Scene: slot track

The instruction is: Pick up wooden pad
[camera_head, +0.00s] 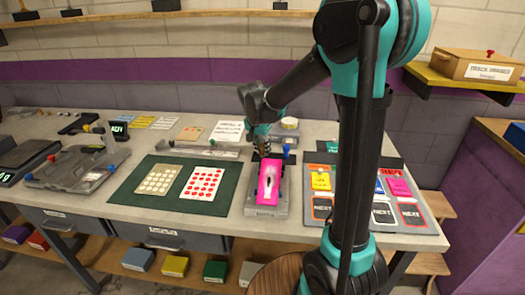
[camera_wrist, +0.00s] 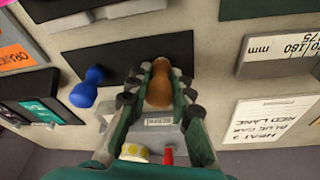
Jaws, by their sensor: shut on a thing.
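The wooden pad (camera_wrist: 159,92) is a small brown, rounded, knob-like piece in the wrist view. My gripper (camera_wrist: 161,76) is shut on it, with one dark green finger on each side. In the head view my gripper (camera_head: 263,140) is behind the pink car-shaped piece, over the back of the bench, and the pad is mostly hidden by the fingers. I cannot tell whether the pad touches the dark plate (camera_wrist: 125,68) below it.
A blue knob (camera_wrist: 88,87) stands beside my gripper; it also shows in the head view (camera_head: 287,149). The pink piece (camera_head: 269,181) lies on a grey fixture (camera_head: 267,210). A dark green mat (camera_head: 139,175) with cards lies left; a grey card board (camera_head: 427,220) lies right.

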